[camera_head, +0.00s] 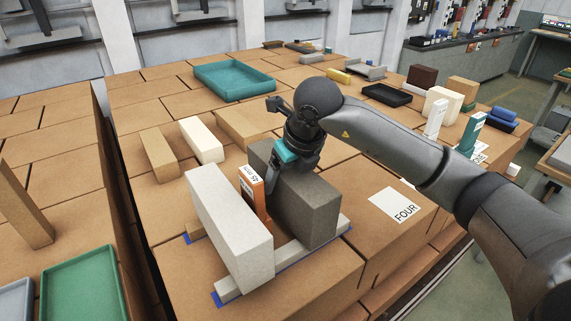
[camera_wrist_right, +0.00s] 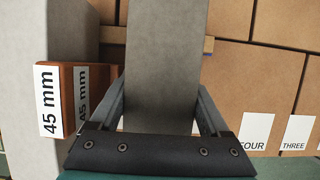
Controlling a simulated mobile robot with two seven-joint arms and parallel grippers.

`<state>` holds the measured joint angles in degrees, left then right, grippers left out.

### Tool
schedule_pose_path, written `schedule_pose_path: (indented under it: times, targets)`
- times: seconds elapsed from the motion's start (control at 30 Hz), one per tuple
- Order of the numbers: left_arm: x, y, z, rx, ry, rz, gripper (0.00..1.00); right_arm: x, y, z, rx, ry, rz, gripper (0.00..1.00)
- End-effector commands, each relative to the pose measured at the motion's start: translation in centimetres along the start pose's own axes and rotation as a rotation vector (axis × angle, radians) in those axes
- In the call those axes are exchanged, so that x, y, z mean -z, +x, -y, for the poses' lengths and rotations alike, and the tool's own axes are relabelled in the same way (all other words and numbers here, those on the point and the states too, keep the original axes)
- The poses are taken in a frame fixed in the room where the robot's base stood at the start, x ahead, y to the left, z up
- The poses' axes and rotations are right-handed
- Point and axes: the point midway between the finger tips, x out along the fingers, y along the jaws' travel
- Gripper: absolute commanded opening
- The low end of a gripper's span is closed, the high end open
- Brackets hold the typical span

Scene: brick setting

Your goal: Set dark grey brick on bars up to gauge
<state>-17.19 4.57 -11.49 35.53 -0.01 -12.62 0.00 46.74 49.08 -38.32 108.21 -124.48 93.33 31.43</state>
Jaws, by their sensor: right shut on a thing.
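The dark grey brick (camera_head: 312,212) stands on edge at the right of the light grey brick (camera_head: 228,222). My right gripper (camera_head: 277,172) is shut on the dark grey brick from above; its fingers straddle the brick in the right wrist view (camera_wrist_right: 165,60). The orange gauge (camera_head: 249,186), marked 45 mm, stands between the two bricks. In the right wrist view, the gauge (camera_wrist_right: 97,88) is close to the dark brick, with a thin gap or contact I cannot tell. The pale front bar (camera_head: 287,257) runs under the bricks; the rear bar is mostly hidden. My left gripper is not in view.
Tan and cream blocks (camera_head: 202,141) lie behind the bricks. A teal tray (camera_head: 234,98) is farther back. A green tray (camera_head: 80,288) is at lower left.

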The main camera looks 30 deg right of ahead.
Motion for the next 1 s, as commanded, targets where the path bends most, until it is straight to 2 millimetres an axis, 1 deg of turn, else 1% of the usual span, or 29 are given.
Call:
schedule_pose_path:
  times: [0.27,0.67,0.7,0.83,0.87,1.0]
  targets:
    - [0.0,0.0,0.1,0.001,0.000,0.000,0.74,-0.2,0.0,0.1,0.000,0.001,0.013,0.00]
    - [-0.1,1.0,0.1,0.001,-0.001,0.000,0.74,0.2,0.9,0.0,0.000,0.000,0.012,0.00]
    - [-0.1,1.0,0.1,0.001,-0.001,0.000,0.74,0.4,1.1,0.0,0.000,0.000,0.002,0.83]
    - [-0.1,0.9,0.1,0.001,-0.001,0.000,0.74,0.4,1.1,0.0,0.000,0.000,0.002,0.98]
    - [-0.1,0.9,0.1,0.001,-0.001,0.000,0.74,0.4,1.1,0.0,0.000,0.000,0.002,1.00]
    - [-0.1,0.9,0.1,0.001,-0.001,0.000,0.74,0.4,1.1,0.0,0.000,0.000,0.002,1.00]
